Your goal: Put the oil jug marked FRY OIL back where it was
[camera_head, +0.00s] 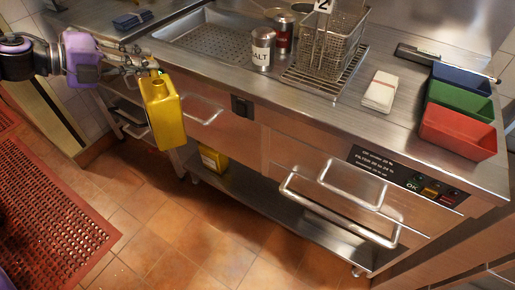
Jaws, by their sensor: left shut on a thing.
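A yellow oil jug (166,115) hangs in the air in front of the steel counter, left of the middle. My left gripper (152,72) comes in from the left and is shut on the jug near its top. The jug is nearly upright, slightly tilted, and its marking cannot be read from here. Another yellow container (213,160) stands on the low shelf under the counter, partly hidden by the counter front. My right gripper is not in view.
The low steel shelf (265,208) has free room right of the yellow container. Drawer handles (340,212) stick out from the counter front. On top are a SALT shaker (263,48), a fry basket (330,45) and coloured bins (458,130). A red mat (50,205) lies on the floor.

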